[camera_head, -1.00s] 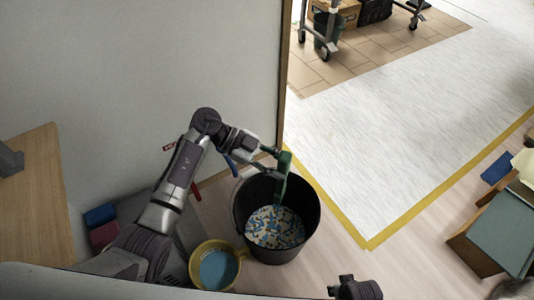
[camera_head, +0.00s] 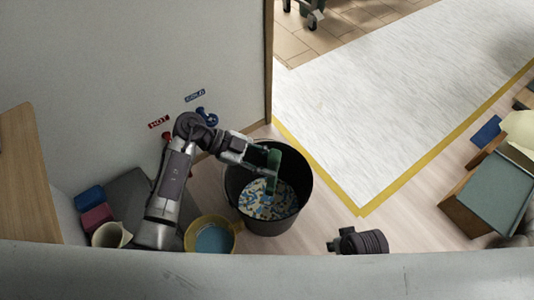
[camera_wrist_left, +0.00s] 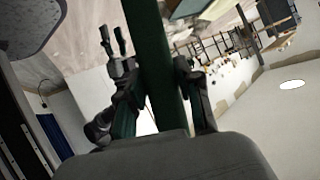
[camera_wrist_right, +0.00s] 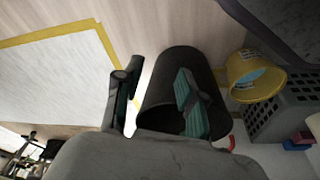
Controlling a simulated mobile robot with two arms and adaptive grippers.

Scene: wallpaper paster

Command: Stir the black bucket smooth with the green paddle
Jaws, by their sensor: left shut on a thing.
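The black bucket (camera_head: 301,178) stands on the floor near the wall. Inside lies a lumpy, speckled mix (camera_head: 265,203) of cream, blue and dark bits. My left gripper (camera_head: 262,156) is over the bucket, shut on the green paddle (camera_head: 272,166). The paddle points down into the bucket and its lower end is at the mix; how deep is hard to tell. Its shaft runs between the fingers in the left wrist view (camera_wrist_left: 160,75). My right gripper (camera_head: 335,245) is apart from the bucket, to its lower right. In the right wrist view its fingers (camera_wrist_right: 150,98) are open and empty.
A yellow bucket (camera_head: 235,228) with blue liquid stands against the black bucket's lower left. A grey crate (camera_wrist_right: 290,112) is beside it. Hot and cold taps (camera_head: 204,116) are on the wall behind. A yellow-edged white sheet (camera_head: 365,110) covers floor at right.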

